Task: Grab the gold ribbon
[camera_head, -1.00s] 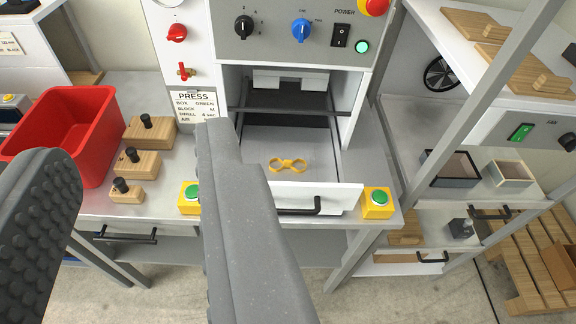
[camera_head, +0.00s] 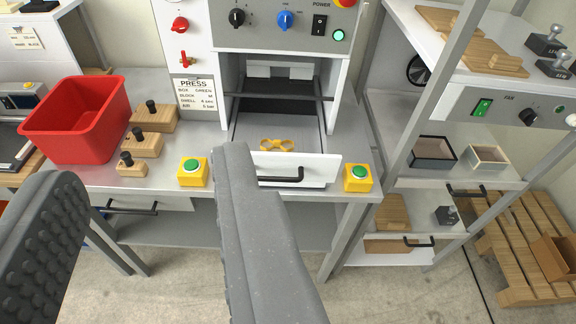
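The gold ribbon (camera_head: 277,145), a small yellow double-loop piece, lies inside the pulled-out white drawer (camera_head: 325,170) of the press. The drawer front and the tip of my right finger stand close to it in the picture, and its lower edge is partly hidden. My gripper (camera_head: 148,168) is open and empty, with its two grey fingers wide apart in the foreground. The ribbon appears just beyond and to the right of the right fingertip, apart from it. The drawer's black handle (camera_head: 282,176) shows beside that finger.
Yellow boxes with green buttons (camera_head: 193,173) (camera_head: 357,178) flank the drawer. A red bin (camera_head: 77,120) and several wooden blocks with black knobs (camera_head: 140,142) stand on the left. A metal shelf post (camera_head: 420,100) and small boxes (camera_head: 433,152) are on the right.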

